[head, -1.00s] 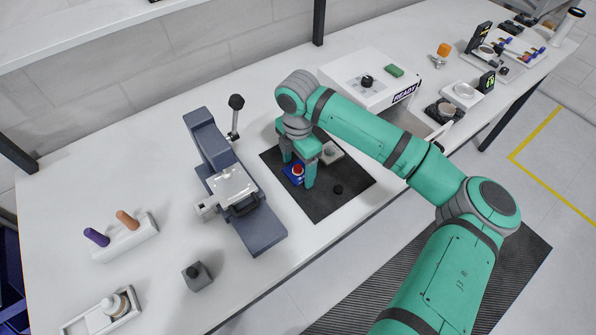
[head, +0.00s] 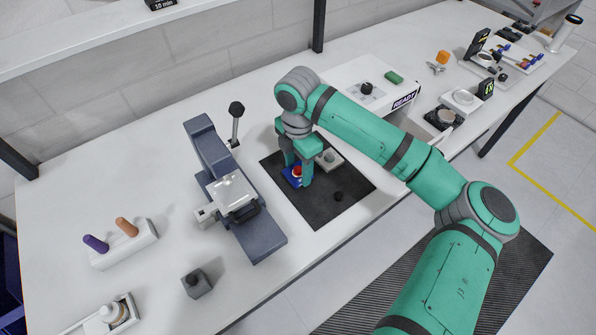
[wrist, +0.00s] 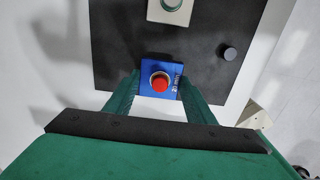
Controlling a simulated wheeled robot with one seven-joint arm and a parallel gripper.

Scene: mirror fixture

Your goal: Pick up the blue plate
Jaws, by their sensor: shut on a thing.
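The blue plate (wrist: 147,64) is a small square with a round metal piece and a red knob (wrist: 159,83) on top. In the head view the blue plate (head: 290,181) is over the left part of the black mat, partly hidden by my fingers. My gripper (wrist: 156,92) is shut on the blue plate, with one green finger at each side of it. In the head view my gripper (head: 297,178) points down at the mat. I cannot tell how far the plate is above the mat.
The black mat (head: 320,209) also carries a pale block (head: 329,160) and a small black knob (head: 338,196). A grey press (head: 232,190) with a lever stands close on the left. A white box marked READY (head: 347,78) stands behind.

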